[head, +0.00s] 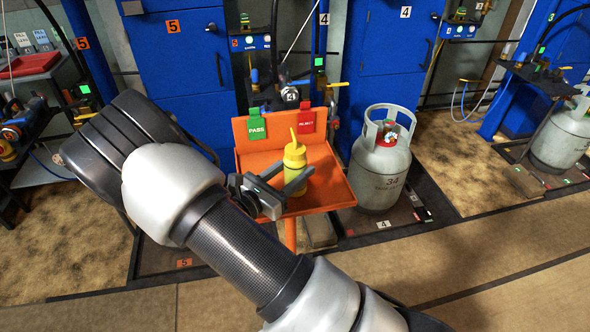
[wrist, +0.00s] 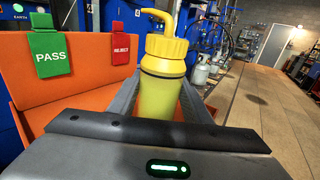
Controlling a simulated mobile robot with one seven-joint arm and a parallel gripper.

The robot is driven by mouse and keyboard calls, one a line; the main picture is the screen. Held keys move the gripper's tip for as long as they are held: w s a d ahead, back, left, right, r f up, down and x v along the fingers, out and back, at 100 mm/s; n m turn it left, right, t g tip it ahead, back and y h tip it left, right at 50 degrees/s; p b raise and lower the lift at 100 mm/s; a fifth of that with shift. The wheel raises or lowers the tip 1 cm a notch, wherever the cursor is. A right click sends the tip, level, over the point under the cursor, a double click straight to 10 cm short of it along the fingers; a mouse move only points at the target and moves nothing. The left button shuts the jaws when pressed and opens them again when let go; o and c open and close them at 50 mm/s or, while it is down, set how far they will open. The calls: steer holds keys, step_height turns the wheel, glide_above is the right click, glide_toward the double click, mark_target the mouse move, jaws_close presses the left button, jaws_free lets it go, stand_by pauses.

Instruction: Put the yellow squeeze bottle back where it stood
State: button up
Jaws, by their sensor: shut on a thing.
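The yellow squeeze bottle (head: 295,158) has a bent spout and a dark band below its cap. It is upright between the two fingers of my gripper (head: 287,184), over the orange tray (head: 334,196). In the wrist view the bottle (wrist: 161,90) stands between the fingers of my gripper (wrist: 160,108), which is shut on it. The bottle's lower end is hidden in the wrist view. I cannot tell whether its base touches the tray floor. The tray (wrist: 90,82) also shows behind and left of the bottle in the wrist view.
A green PASS tag (head: 257,127) and a red REJECT tag (head: 306,120) hang on the tray's back edge. A grey gas cylinder (head: 380,170) stands on a scale right of the tray. Blue cabinets (head: 185,70) stand behind. The tray floor around the bottle looks clear.

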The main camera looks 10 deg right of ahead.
steer(key=shift+f, duration=0.1)
steer(key=o, duration=1.3)
steer(key=shift+f, duration=0.1)
